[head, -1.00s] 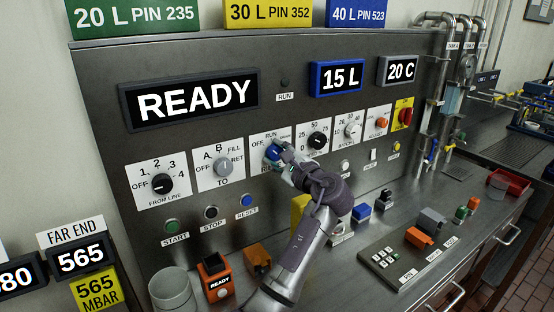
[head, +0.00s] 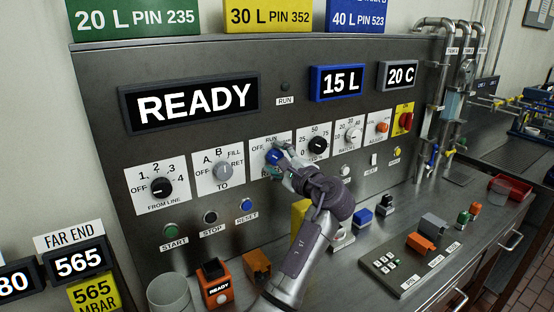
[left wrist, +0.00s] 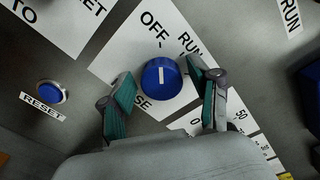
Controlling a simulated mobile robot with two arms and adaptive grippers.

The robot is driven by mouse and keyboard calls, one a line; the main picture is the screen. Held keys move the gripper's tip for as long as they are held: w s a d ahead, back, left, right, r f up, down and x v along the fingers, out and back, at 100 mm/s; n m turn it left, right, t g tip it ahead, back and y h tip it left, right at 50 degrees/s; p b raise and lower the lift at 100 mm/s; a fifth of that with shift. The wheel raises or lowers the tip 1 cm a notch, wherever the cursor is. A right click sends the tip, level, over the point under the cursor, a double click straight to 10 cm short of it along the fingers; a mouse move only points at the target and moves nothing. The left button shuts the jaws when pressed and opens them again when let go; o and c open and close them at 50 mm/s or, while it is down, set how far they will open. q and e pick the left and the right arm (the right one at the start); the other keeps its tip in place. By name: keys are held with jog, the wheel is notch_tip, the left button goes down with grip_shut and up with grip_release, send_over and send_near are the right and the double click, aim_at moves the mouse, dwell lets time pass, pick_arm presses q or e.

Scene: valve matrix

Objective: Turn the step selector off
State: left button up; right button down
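The step selector is a blue round knob (head: 274,156) on a white card marked OFF and RUN, with other marks partly hidden. In the left wrist view the knob (left wrist: 161,78) shows whole, with a short white mark on its face that stands nearly upright in the picture, in line with the tick by OFF. My left gripper (left wrist: 163,98) is open, one finger on each side of the knob. A gap shows between the left finger and the knob; the right finger is very close, and I cannot tell if it touches. My right gripper is not in view.
A fill knob (head: 222,170) is left of the selector and a black numbered knob (head: 318,145) right. The RESET button (head: 246,205) is below left. A yellow block (head: 300,212) and an orange block (head: 257,264) stand on the bench below. The READY display (head: 191,104) is above.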

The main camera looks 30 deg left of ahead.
pick_arm(q)
jog(key=v, duration=1.2)
jog(key=shift+s+d+f, duration=0.1)
dwell(0.4)
